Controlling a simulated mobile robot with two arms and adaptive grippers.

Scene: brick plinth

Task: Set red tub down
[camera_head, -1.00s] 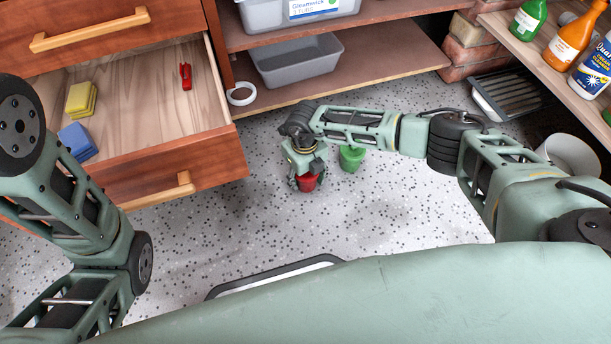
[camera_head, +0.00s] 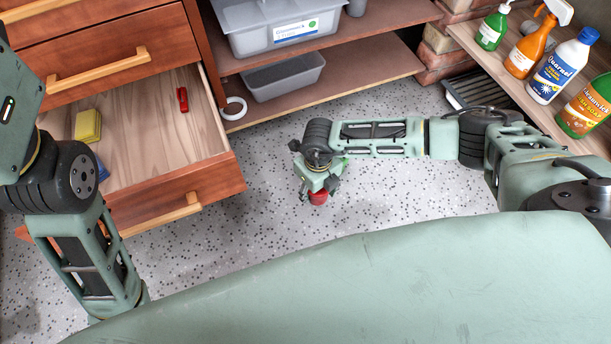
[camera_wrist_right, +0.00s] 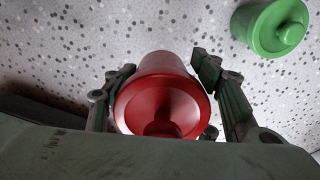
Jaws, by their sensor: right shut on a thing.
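The red tub (camera_head: 318,199) is between the fingers of my right gripper (camera_head: 318,190), low over the speckled floor. I cannot tell whether its base touches the floor. In the right wrist view the red tub (camera_wrist_right: 163,97) is seen from above, with a finger of the right gripper (camera_wrist_right: 160,88) on each side, shut on it. A green tub (camera_wrist_right: 272,27) stands on the floor to the upper right in that view, apart from the red one. In the head view it is mostly or wholly hidden by my right arm. My left arm shows at the left, but its gripper does not.
An open wooden drawer (camera_head: 150,150) holds a yellow sponge stack (camera_head: 88,125) and a red item (camera_head: 182,99). A white tape ring (camera_head: 235,108) and grey bin (camera_head: 284,77) sit on the lower shelf. Bottles stand on the right shelf (camera_head: 490,62).

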